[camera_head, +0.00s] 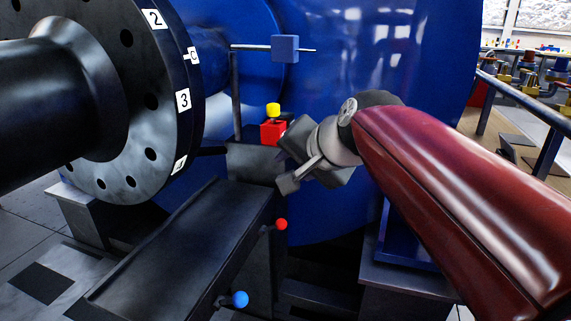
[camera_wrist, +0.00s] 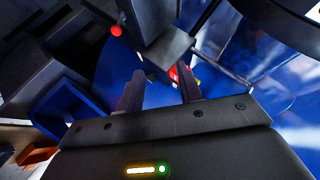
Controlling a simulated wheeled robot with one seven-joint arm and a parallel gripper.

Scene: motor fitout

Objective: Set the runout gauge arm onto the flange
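The flange (camera_head: 125,85) is a large dark disc with bolt holes and numbered white tags on its rim, at left in the head view. What looks like the runout gauge (camera_head: 285,48) is a blue block on a thin horizontal rod; the rod's left end points towards the flange rim. A dark upright post stands below the rod. A red block with a yellow knob (camera_head: 273,130) sits near the post's foot. My gripper (camera_head: 286,163) is just right of and below the red block. In the wrist view its fingers (camera_wrist: 160,75) are apart, with red partly visible beyond them.
A red-ball lever (camera_head: 281,224) and a blue-ball lever (camera_head: 240,299) stick out from the dark machine bed (camera_head: 185,250). A big blue housing (camera_head: 380,50) rises behind my gripper. Railings (camera_head: 548,150) stand at far right.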

